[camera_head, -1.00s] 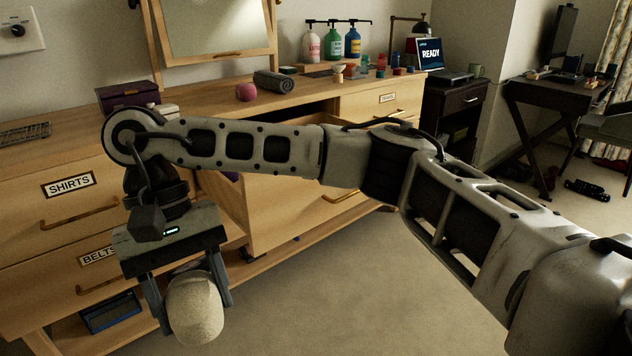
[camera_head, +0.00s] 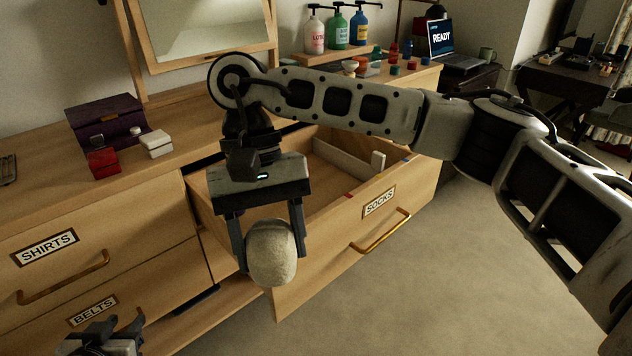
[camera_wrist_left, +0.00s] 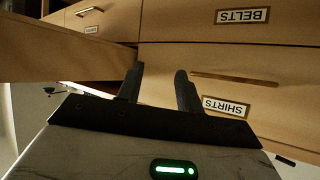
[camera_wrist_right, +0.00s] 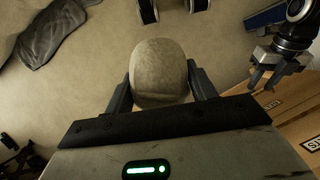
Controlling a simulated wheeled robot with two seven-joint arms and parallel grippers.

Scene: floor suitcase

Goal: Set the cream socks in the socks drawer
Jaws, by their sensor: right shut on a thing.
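The cream socks (camera_head: 272,253) are a rounded bundle held in my right gripper (camera_head: 270,245), which is shut on them. They also fill the jaws in the right wrist view (camera_wrist_right: 158,70). The socks drawer (camera_head: 335,240), labelled SOCKS, is pulled open. The gripper and socks appear in front of its left part, and I cannot tell whether they are over the inside. A pale divider (camera_head: 340,160) shows inside the drawer. My left gripper (camera_head: 112,345) is low at the left by the belts drawer. Its fingers are apart and empty in the left wrist view (camera_wrist_left: 158,88).
The shirts drawer (camera_head: 120,235) and belts drawer (camera_head: 150,290) are at the left. On the dresser top are a purple box (camera_head: 105,122), a red box (camera_head: 103,163), a white box (camera_head: 156,145) and pump bottles (camera_head: 338,30). The floor (camera_head: 430,290) at right is clear.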

